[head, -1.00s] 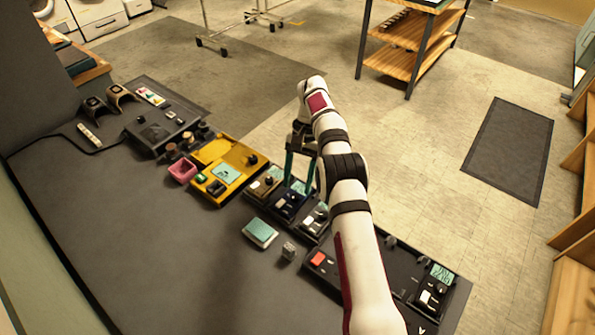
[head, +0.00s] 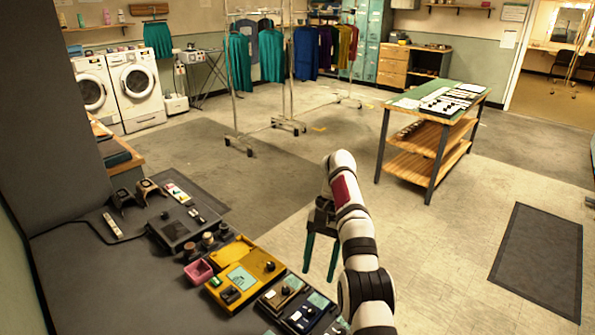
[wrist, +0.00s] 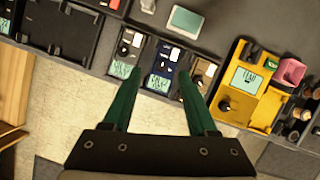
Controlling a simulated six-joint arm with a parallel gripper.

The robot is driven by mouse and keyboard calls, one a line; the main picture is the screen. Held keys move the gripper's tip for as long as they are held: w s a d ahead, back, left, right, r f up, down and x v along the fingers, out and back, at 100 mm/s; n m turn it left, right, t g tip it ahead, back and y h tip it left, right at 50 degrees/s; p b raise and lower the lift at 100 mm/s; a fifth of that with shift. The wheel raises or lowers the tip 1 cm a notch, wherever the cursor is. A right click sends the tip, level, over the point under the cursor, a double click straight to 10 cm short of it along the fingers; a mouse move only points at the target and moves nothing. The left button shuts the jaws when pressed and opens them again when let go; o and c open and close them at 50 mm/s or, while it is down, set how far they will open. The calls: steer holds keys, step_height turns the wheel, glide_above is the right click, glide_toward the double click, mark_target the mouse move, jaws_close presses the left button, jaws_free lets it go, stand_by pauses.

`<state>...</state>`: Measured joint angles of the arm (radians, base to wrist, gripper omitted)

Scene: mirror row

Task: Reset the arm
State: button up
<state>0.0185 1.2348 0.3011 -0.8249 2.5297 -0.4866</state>
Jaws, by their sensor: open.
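My gripper (head: 321,256) is open and empty, with two green fingers pointing down. In the head view it hangs beside the far edge of the dark counter, right of the yellow device. In the wrist view my gripper (wrist: 155,85) has its fingers spread over a row of small devices. A blue device (wrist: 163,72) shows between the fingertips, with a black-and-grey device (wrist: 127,50) to its left and a brown device (wrist: 203,72) to its right. The fingers look apart from them, though the exact height is unclear.
The yellow device (head: 246,271), a pink bin (head: 198,271) and a dark grey device (head: 183,228) stand along the dark counter (head: 100,285). A wooden-shelved table (head: 428,140) stands on the floor beyond. Open floor lies right of my arm.

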steer(key=s+r, duration=0.6)
steer(key=r, duration=0.4)
steer(key=s+r+n+t, duration=0.15)
steer(key=s+r, duration=0.25)
steer(key=s, duration=0.8)
steer(key=s+f+t, duration=0.1)
steer(key=s+f, duration=0.3)
steer(key=s, duration=0.5)
steer(key=s+f+m+t, duration=0.1)
steer(key=s+f, duration=0.3)
steer(key=s, duration=0.6)
steer(key=shift+a+f, duration=0.15)
steer(key=shift+a, duration=0.15)
